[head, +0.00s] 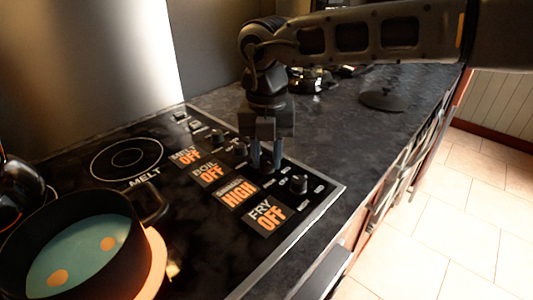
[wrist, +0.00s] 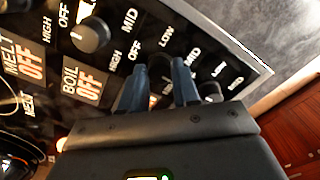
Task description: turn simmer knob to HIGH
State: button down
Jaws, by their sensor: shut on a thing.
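The black simmer knob (head: 267,171) is the third knob in the row on the stove's control panel, next to the orange label (head: 238,194) that reads HIGH. My gripper (head: 266,164) points down over this knob, with one finger on each side, shut on it. In the wrist view my two blue-grey fingers (wrist: 160,70) straddle the dark knob, which is largely hidden between them. The small upper word on the HIGH label is hard to read.
Neighbouring knobs stand close on both sides, one by BOIL (head: 240,150) and one by FRY (head: 299,184). The melt, boil and fry labels read OFF. A pot (head: 70,250) with blue-green contents stands at the left. The dark counter (head: 330,125) behind has free room.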

aim_at(267, 161)
jog(key=m, duration=0.5)
dwell(0.7)
jog(key=c, duration=0.8)
grip_release()
jog(key=shift+r+b, duration=0.3)
jog(key=shift+r, duration=3.65)
jog(key=shift+s+f, duration=0.1)
